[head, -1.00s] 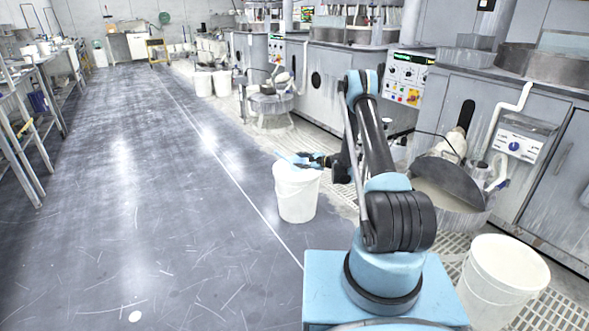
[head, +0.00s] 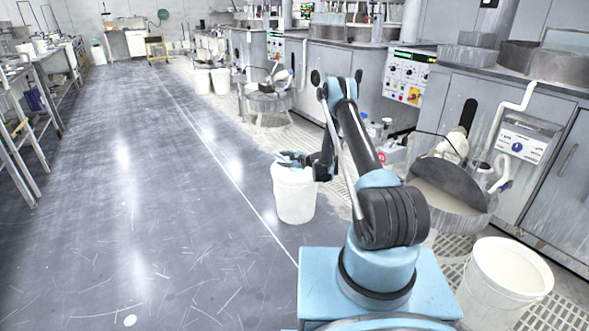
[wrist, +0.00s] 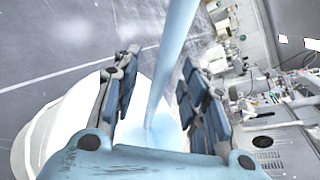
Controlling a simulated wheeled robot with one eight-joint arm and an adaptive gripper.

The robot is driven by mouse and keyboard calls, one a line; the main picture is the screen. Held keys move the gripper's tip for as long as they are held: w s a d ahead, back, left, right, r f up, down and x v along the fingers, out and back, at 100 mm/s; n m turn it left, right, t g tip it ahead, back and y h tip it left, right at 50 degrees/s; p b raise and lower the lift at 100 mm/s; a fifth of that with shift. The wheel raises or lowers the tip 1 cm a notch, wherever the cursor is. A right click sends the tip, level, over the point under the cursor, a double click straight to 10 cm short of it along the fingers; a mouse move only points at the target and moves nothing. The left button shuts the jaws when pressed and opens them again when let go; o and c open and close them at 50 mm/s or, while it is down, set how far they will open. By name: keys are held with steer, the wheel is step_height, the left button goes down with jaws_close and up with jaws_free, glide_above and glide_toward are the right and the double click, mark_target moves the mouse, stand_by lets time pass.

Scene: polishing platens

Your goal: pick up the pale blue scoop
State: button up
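The pale blue scoop (wrist: 176,45) shows in the wrist view, its long handle running up between my two finger pads and its wider pale blue end lower down, partly hidden by my gripper. My gripper (wrist: 157,92) is open around the handle, with a visible gap on the left side and a narrower one on the right. In the head view my gripper (head: 303,160) is at the top of a white bucket (head: 294,200); the scoop is too small there to separate clearly from the fingers.
The bucket also shows at the left of the wrist view (wrist: 42,135). Another white bucket (head: 503,275) stands at the lower right, by a round basin (head: 440,200). Grey machine cabinets (head: 440,115) line the right. Open grey floor (head: 130,200) lies to the left.

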steer(key=shift+w+a+f, duration=0.25)
steer(key=shift+w+a, duration=0.1)
steer(key=shift+w, duration=0.1)
steer(key=shift+a, duration=0.1)
jaws_close()
steer(key=shift+r, duration=0.1)
